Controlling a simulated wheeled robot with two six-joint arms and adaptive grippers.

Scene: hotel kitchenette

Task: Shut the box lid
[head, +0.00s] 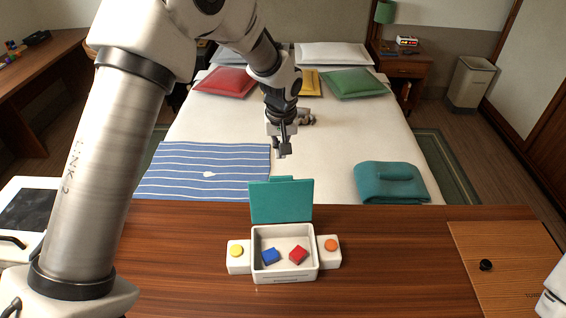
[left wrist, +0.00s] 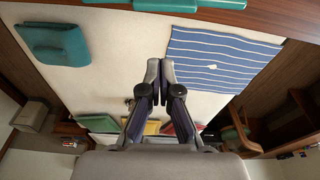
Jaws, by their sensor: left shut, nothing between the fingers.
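The box (head: 285,266) is white and stands on the wooden table, with a blue block (head: 270,256) and a red block (head: 298,255) inside. Its teal lid (head: 281,201) stands upright, open, along the back edge. Small white side parts carry a yellow disc (head: 236,251) on the left and an orange disc (head: 331,245) on the right. My left gripper (head: 284,154) is shut and empty, above and beyond the lid, apart from it. Its closed fingers (left wrist: 160,75) show in the left wrist view, where the box is not seen. My right gripper is out of view.
The wooden table (head: 200,235) is clear around the box. A lighter board (head: 510,260) with a black knob lies at the right. Behind is a bed (head: 330,140) with a striped blue cloth (head: 205,170), a folded teal towel (head: 391,182) and several pillows.

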